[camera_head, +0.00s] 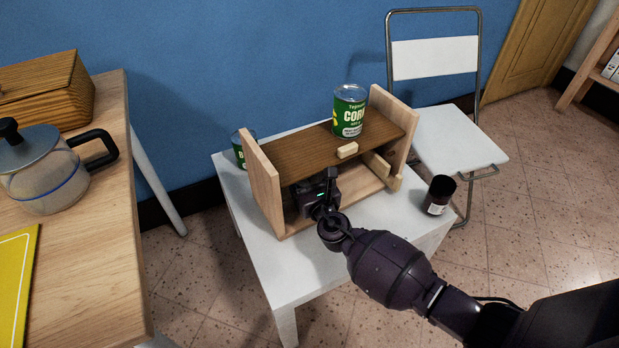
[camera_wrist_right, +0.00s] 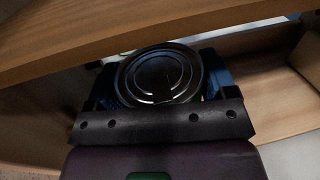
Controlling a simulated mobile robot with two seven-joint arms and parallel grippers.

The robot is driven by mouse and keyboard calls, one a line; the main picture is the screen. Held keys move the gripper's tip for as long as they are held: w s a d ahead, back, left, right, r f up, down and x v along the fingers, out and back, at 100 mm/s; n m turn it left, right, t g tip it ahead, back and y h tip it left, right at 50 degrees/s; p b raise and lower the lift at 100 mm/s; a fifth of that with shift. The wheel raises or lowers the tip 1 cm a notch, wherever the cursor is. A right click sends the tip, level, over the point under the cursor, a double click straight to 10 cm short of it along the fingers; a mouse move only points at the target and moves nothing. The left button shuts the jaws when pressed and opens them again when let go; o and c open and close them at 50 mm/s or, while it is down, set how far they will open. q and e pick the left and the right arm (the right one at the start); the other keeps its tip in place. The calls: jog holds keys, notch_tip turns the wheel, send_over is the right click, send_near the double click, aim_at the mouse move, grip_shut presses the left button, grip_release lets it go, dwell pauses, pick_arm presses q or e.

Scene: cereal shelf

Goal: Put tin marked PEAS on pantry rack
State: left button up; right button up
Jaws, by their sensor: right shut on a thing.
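The pantry rack (camera_head: 263,188) is a small wooden two-level rack with a dark brown top board, standing on a white table. My right gripper (camera_head: 316,196) reaches into its lower level from the front. In the right wrist view the gripper (camera_wrist_right: 160,92) is shut on a tin (camera_wrist_right: 160,72), whose round metal lid faces the camera. The tin's label is hidden, so I cannot read PEAS on it. The rack's upper board (camera_wrist_right: 130,32) passes just above the tin. I cannot tell whether the tin touches the rack floor. My left gripper is not in view.
A green CORN tin (camera_head: 349,112) stands on the rack's upper board. Another green tin (camera_head: 240,150) stands behind the rack's left side. A dark jar (camera_head: 438,196) is at the white table's (camera_head: 290,262) right edge. A folding chair (camera_head: 455,135) stands to the right.

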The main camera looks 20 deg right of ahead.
jog(key=shift+f, duration=0.15)
jog(key=o, duration=1.2)
jog(key=shift+c, duration=0.2)
jog(key=shift+r, duration=0.2)
jog(key=shift+s, duration=0.15)
pick_arm(q)
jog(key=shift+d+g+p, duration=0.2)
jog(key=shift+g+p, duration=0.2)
jog(key=shift+p, duration=0.55)
pick_arm(e)
jog(key=s, duration=1.1)
jog(key=shift+s+a, duration=0.3)
jog(key=shift+s, duration=0.05)
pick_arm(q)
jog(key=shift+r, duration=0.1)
